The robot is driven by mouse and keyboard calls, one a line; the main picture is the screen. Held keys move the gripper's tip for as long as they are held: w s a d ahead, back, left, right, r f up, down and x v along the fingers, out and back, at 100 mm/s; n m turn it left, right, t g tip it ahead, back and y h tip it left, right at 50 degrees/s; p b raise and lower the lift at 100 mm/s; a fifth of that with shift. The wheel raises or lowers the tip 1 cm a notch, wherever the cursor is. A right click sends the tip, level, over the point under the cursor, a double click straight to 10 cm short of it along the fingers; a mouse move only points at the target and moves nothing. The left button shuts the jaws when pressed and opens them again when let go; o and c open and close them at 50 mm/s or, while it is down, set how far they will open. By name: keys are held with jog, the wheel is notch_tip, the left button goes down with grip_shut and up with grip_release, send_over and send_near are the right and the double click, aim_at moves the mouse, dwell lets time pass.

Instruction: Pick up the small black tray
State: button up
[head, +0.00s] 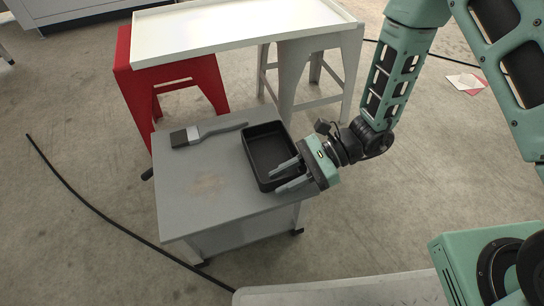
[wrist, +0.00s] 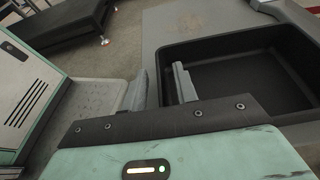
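The small black tray (head: 265,133) is a rectangular, open, empty tray lying on the grey cart top, near its right edge in the head view. It also shows in the wrist view (wrist: 240,75) at the right. My gripper (head: 287,177) is at the tray's near end in the head view. Its two fingers are apart with a gap between them. In the wrist view my gripper (wrist: 161,86) has its right finger over the tray's inside and its left finger just outside the tray's wall. I cannot tell whether either finger touches the wall.
The grey cart (head: 195,205) has a worn patch on top. A paintbrush (head: 205,132) lies on it left of the tray. Behind stand a white-topped table (head: 235,25), a red stool (head: 185,75) and a grey stool (head: 310,60). A black cable (head: 95,213) runs along the floor.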

grip_shut()
jog(key=shift+r, duration=0.1)
